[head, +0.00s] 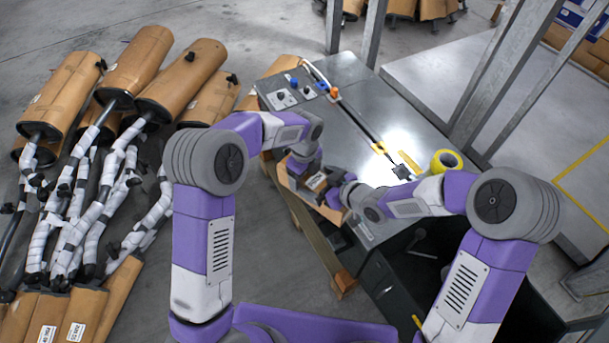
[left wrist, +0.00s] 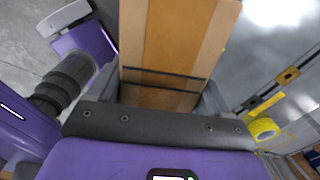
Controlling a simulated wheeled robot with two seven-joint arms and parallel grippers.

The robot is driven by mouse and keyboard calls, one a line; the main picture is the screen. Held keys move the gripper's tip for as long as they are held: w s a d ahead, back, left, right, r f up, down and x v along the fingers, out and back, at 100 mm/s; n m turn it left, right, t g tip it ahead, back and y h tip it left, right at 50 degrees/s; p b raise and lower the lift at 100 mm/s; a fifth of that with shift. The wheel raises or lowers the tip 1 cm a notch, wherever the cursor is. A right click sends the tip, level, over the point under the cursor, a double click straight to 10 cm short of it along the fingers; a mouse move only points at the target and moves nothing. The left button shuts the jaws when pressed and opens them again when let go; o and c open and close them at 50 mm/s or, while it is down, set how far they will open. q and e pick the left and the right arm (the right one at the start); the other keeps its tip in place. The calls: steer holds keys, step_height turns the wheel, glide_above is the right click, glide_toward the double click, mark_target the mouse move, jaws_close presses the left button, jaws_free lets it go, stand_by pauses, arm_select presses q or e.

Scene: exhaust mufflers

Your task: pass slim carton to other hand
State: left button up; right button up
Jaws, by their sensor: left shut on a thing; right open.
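The slim carton is a brown cardboard box (head: 317,183) between my two grippers at the near left edge of the grey bench. In the left wrist view the carton (left wrist: 182,40) fills the space between the jaws and runs up out of the picture, with a dark band across it. My left gripper (head: 303,166) is shut on it; its fingers also show in the left wrist view (left wrist: 166,97). My right gripper (head: 337,191) is open, close to the carton's right side. Whether it touches the carton cannot be told.
The grey bench (head: 348,72) carries a long dark rod (head: 352,115) and a yellow tape roll (head: 446,160). Several wrapped mufflers (head: 135,65) lie left on the floor. Metal posts stand behind the bench.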

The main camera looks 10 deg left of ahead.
steer(key=v, duration=1.1)
steer(key=shift+s+d+r, duration=0.15)
steer(key=shift+d+r, duration=0.05)
steer(key=shift+d, duration=0.2)
steer(key=w+d+f+m+t+h, duration=0.2)
steer(key=w+d+f+m+h, duration=0.3)
steer(key=d+m, duration=0.5)
steer(key=s+a+f+m+g, duration=0.1)
steer(key=s+f+g, duration=0.3)
steer(key=s+f, duration=0.6)
steer(key=s+a+f+m+g, duration=0.2)
steer(key=s+a+f+g, duration=0.2)
steer(key=s+f, duration=0.6)
step_height(320, 180, down, 3)
steer(key=shift+s+m+h, duration=0.3)
steer(key=shift+s+h, duration=0.05)
steer(key=shift+h, duration=0.05)
